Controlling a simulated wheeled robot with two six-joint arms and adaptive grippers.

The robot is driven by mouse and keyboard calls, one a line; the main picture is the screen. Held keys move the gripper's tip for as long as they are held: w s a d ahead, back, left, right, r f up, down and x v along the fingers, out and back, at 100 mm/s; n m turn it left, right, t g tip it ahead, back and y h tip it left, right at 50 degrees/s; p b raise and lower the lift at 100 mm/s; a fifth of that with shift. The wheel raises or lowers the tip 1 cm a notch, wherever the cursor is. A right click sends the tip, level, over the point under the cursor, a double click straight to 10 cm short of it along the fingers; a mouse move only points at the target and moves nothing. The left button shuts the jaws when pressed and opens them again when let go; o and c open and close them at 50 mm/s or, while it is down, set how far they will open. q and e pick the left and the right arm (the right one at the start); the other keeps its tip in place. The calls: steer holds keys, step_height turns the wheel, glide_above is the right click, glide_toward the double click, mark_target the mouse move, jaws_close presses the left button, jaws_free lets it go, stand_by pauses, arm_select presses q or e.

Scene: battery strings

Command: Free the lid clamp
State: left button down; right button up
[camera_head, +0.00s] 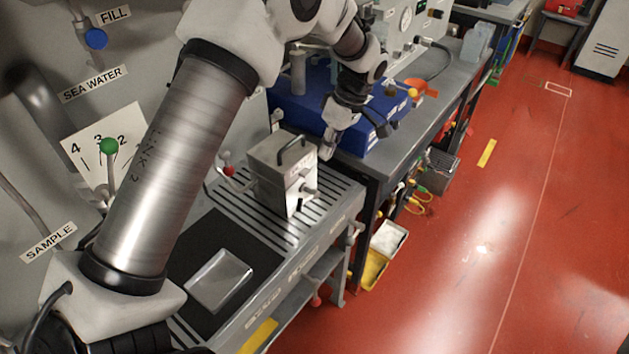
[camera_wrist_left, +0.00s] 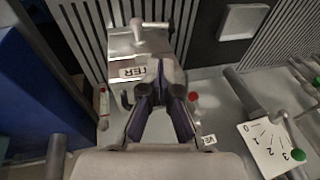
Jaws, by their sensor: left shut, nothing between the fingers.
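A pale metal box (camera_head: 275,178) with a black carrying handle (camera_head: 293,149) on top stands on the slatted bench. A T-shaped knob (camera_head: 308,189) sticks out of its front; it also shows in the left wrist view (camera_wrist_left: 151,24). I cannot tell which fitting is the lid clamp. My left gripper (camera_head: 327,150) is at the box's back right corner, shut and empty. In the left wrist view its fingertips (camera_wrist_left: 160,68) meet over the box, beside a label; whether they touch it is unclear. The fingers hide part of the box. My right gripper is out of view.
A red-knobbed lever (camera_head: 228,170) is left of the box. A blue case (camera_head: 300,105) stands behind it. A shallow metal tray (camera_head: 219,281) lies on the dark mat in front. A green-knobbed lever (camera_head: 109,147) is on the left panel.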

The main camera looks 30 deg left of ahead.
mark_target(305, 200)
arm_select(q)
steer(key=p+x, duration=0.4)
steer(key=x, duration=0.8)
steer(key=shift+f+p, duration=0.35)
steer(key=shift+p, duration=0.05)
steer(key=shift+s+a+f, duration=0.15)
steer(key=shift+a+f, duration=0.05)
steer(key=shift+f, duration=0.3)
